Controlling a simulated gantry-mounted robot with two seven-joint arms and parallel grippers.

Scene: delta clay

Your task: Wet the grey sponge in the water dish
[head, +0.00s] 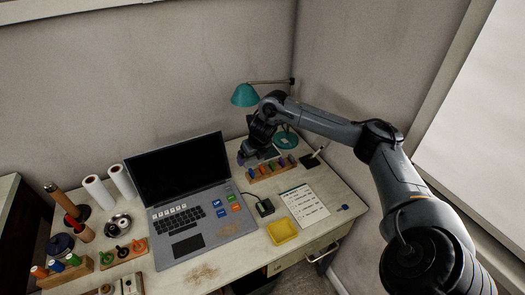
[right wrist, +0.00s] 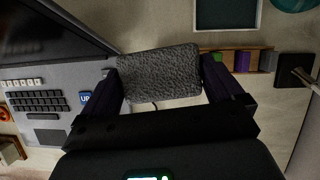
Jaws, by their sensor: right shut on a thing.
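My right gripper (head: 256,152) is at the back of the desk, right of the laptop and near the teal lamp. In the right wrist view its two dark fingers are shut on the grey speckled sponge (right wrist: 158,73), one at each end of it. The sponge is hard to make out in the head view. A yellow square dish (head: 283,231) stands near the desk's front edge, right of the laptop; no water can be made out in it. It does not show in the right wrist view. My left gripper is not in view.
A wooden rack with coloured blocks (head: 272,170) is just in front of my right gripper. A printed sheet (head: 304,205) and a small black device (head: 264,207) lie near the dish. The open laptop (head: 190,205) fills the middle. Spools and a metal bowl (head: 118,225) crowd the left.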

